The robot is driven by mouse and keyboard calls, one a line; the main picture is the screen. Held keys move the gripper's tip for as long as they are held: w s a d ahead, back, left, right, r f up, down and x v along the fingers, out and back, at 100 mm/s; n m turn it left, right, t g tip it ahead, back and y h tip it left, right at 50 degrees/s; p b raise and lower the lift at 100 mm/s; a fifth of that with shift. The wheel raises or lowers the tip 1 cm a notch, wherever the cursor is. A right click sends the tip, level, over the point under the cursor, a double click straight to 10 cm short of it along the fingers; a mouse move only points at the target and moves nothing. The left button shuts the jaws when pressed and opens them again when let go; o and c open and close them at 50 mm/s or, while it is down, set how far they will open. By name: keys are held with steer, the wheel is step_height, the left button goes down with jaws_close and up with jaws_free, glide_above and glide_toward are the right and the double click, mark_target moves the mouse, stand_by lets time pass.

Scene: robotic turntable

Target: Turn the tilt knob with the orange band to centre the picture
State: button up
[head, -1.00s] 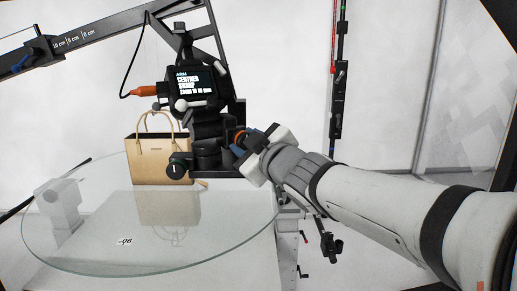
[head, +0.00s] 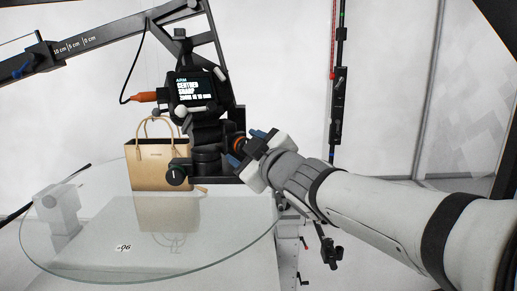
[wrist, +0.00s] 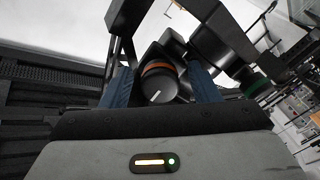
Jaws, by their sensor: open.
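The tilt knob (head: 237,143) is dark with an orange band and sits at the right of the camera head. In the wrist view the knob (wrist: 161,85) faces me, its white pointer line slanting up and right. My gripper (head: 246,147) is open, with one blue finger on each side of the knob. The wrist view shows gaps between the knob and both fingers.
A tan handbag (head: 150,172) stands on the round glass turntable (head: 90,265). A second dark knob with a green ring (head: 176,174) sits lower left on the rig. A black boom (head: 90,40) spans the upper left. A vertical pole (head: 338,110) stands right of the rig.

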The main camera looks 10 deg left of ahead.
steer(key=v, duration=0.8)
steer(key=shift+p, duration=0.45)
steer(key=shift+w, duration=0.15)
